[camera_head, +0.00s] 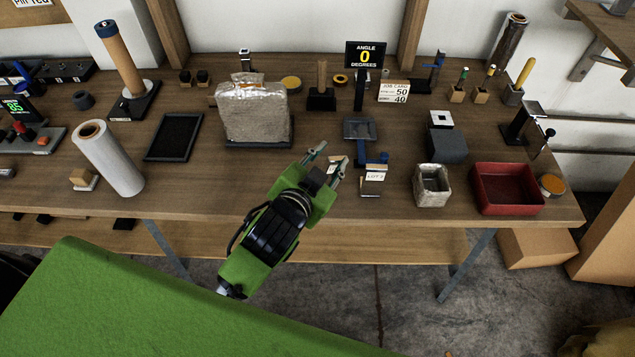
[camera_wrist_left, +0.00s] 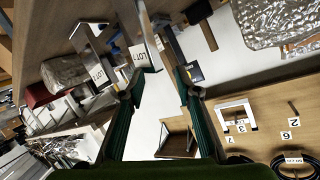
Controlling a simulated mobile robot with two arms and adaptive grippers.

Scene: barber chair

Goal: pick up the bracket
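A small metal bracket with a white LOT tag (camera_head: 336,161) stands on the workbench, partly hidden by my left gripper (camera_head: 331,157). In the left wrist view, a pale bracket with a LOT tag (camera_wrist_left: 140,50) lies just beyond my open fingers (camera_wrist_left: 160,82), nearer the left-hand one. A second tagged metal piece (camera_head: 373,178) stands to its right near the front edge, and its tag shows in the wrist view (camera_wrist_left: 98,75). Which tagged piece is meant cannot be told. My left gripper's fingers are apart with nothing clamped. My right gripper is out of view.
A plastic-wrapped block (camera_head: 254,110) stands left of the gripper. A blue-based stand (camera_head: 360,130) is behind the tagged pieces. A grey square cup (camera_head: 432,185) and a red tray (camera_head: 508,188) are to the right. Bare bench (camera_head: 215,185) lies at the left front.

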